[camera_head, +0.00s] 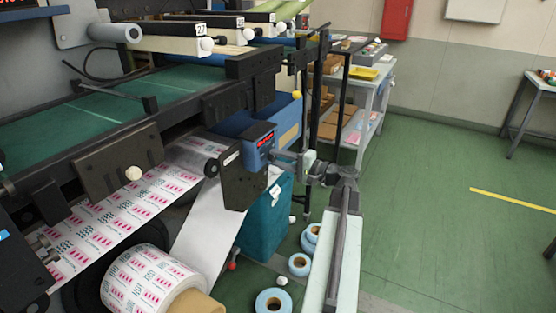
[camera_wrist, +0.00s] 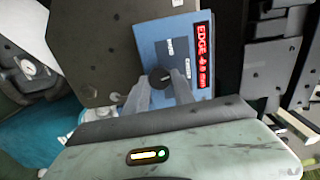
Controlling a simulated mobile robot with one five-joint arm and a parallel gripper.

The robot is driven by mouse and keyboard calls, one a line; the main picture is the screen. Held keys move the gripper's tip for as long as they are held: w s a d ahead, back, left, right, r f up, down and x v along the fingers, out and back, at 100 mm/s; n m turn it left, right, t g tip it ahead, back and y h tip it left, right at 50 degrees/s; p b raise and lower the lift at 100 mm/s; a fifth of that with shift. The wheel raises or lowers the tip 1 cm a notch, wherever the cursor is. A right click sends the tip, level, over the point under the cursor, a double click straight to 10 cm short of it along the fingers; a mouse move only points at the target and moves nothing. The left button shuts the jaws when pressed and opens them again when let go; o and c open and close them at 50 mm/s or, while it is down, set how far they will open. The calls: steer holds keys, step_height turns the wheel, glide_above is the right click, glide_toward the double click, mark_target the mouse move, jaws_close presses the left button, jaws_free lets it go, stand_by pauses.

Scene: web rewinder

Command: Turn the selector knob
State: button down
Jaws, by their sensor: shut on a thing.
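The selector knob (camera_wrist: 159,76) is small, round and dark, on the face of a blue control box (camera_wrist: 150,35) with a red lit display (camera_wrist: 203,55) that reads "EDGE" and a number. In the head view the blue box (camera_head: 259,150) is on the machine's near right end, and the knob is not clear there. My gripper (camera_wrist: 160,82) is shut on the knob, with one grey finger on each side of it. In the head view my gripper (camera_head: 279,157) reaches left to the box. Part of the knob is hidden between the fingers.
The dark machine plate (camera_head: 245,185) stands beside the box. A teal bin (camera_head: 264,225) is below it. Blue-white rolls (camera_head: 273,301) lie on the floor by my arm. A grey shelf cart (camera_head: 370,95) stands behind. Open green floor (camera_head: 450,240) is at the right.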

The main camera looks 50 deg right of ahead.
steer(key=shift+m, duration=1.2)
steer(key=c, duration=1.1)
jaws_free()
steer(key=shift+w, duration=0.1)
steer(key=shift+o, duration=0.2)
steer(key=v, duration=0.8)
